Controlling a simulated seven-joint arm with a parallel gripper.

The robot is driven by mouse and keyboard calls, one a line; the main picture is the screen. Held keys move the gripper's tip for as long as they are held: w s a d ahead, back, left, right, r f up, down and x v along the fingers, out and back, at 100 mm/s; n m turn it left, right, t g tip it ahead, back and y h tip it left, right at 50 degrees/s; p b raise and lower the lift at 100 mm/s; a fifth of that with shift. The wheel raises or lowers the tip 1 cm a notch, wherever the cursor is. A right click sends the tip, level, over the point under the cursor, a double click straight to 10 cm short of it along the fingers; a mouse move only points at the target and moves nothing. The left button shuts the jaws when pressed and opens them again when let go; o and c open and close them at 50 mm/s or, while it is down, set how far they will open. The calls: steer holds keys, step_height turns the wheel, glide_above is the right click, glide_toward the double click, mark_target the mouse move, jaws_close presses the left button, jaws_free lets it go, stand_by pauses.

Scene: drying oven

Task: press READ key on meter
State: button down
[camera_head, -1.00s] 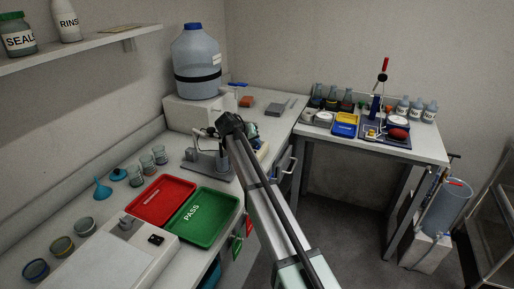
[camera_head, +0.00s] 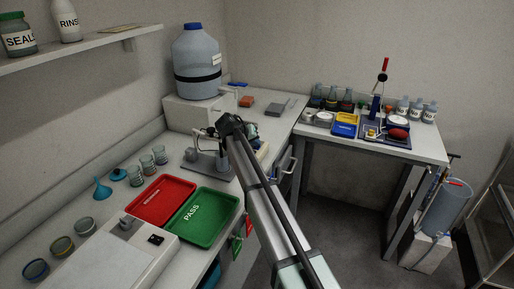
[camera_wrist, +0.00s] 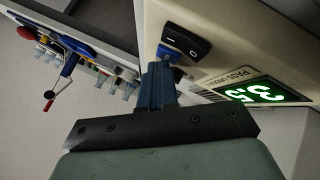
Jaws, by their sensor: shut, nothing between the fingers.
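The meter (camera_wrist: 215,50) is a cream box in the wrist view. Its lit green display (camera_wrist: 255,92) shows digits like 3.5, beside text reading PASS UNDER. A black rocker switch (camera_wrist: 186,40) and a small blue key (camera_wrist: 168,53) sit at its near end; no label on the key is legible. My gripper (camera_wrist: 158,66) is shut and empty, its blue fingertips right at the blue key and overlapping it in view. I cannot tell whether they touch. In the head view my arm hides most of the meter (camera_head: 263,150).
A red tray (camera_head: 160,197) and a green PASS tray (camera_head: 203,215) lie left of my arm. A stand (camera_head: 205,163) is close to my wrist. A large bottle (camera_head: 197,65) stands behind. A second bench (camera_head: 425,148) holds bottles and trays.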

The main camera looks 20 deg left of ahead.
mark_target(255, 148)
steer(key=shift+r, duration=0.75)
steer(key=shift+r, duration=2.5)
steer(key=shift+d+f, duration=0.1)
